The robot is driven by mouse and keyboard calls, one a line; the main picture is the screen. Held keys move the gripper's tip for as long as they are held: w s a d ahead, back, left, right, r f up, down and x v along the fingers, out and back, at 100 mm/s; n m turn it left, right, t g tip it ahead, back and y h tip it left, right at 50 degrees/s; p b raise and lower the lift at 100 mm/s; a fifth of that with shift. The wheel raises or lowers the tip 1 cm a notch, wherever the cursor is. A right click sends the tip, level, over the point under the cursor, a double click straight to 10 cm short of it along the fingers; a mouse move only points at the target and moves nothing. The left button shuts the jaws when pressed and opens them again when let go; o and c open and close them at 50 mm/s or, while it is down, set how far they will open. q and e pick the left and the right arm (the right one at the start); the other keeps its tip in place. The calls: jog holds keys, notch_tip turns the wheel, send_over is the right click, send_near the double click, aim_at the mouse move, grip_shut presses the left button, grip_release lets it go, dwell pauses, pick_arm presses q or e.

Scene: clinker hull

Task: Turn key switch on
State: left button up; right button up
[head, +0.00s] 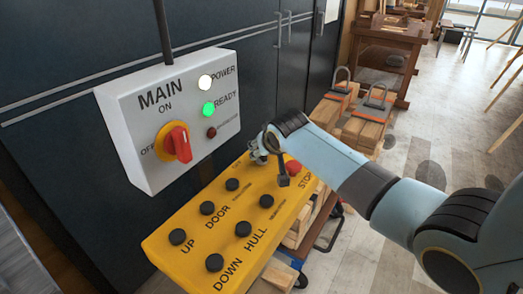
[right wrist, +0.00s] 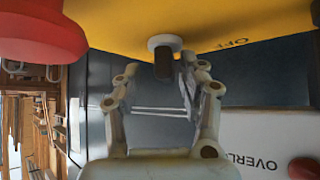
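The key switch (right wrist: 163,43) has a pale round collar and a dark key (right wrist: 163,66). It sits on the yellow control box (head: 155,245), beside the word OFF. In the head view my right gripper (head: 258,157) is at the far end of that box and hides the key. In the right wrist view the right gripper (right wrist: 166,70) is open, with one finger on each side of the key and gaps visible between them. Which way the key is turned is hard to tell. My left gripper is not in view.
A red stop button (head: 293,167) is close to the right gripper. Several black buttons (head: 232,184) cover the yellow box. A white main panel (head: 140,125) with a red rotary handle (head: 182,144) and lit POWER and READY lamps is behind, on the dark cabinet (head: 60,140).

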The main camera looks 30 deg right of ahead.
jog(key=shift+s+f, duration=0.1)
jog(key=shift+f, duration=0.05)
jog(key=shift+a, duration=0.25)
jog(key=v, duration=1.2)
